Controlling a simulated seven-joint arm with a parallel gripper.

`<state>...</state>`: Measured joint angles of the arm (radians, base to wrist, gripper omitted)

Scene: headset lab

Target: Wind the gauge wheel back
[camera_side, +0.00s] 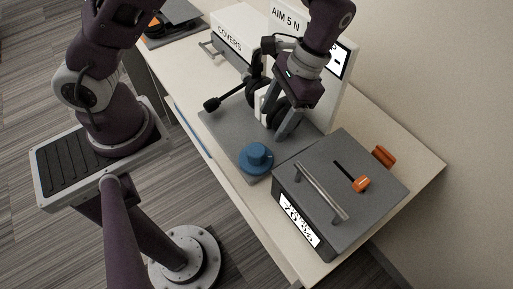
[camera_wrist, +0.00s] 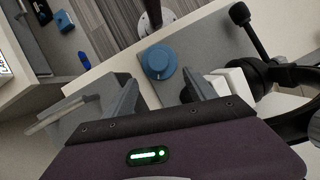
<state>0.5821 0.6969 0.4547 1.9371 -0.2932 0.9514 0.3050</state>
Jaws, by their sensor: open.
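A blue round wheel-like knob (camera_side: 256,157) stands on the grey baseplate (camera_side: 229,137), near its front corner. It also shows in the wrist view (camera_wrist: 158,61), beyond and between my fingertips. An orange knob (camera_side: 384,156) sits on the far side of the grey box (camera_side: 318,165). I cannot tell from markings which of these is the gauge wheel. My gripper (camera_side: 281,132) is open and empty, pointing down over the baseplate, behind and to the right of the blue knob and apart from it. My open fingers also show in the wrist view (camera_wrist: 160,92).
A black headset (camera_side: 257,93) with a boom microphone is on a white stand beside my gripper. The grey box has a bar handle (camera_side: 320,191) and an orange-tipped lever (camera_side: 361,184) on top. A bin labelled COVERS (camera_side: 230,40) stands at the back. Bare table lies right of the box.

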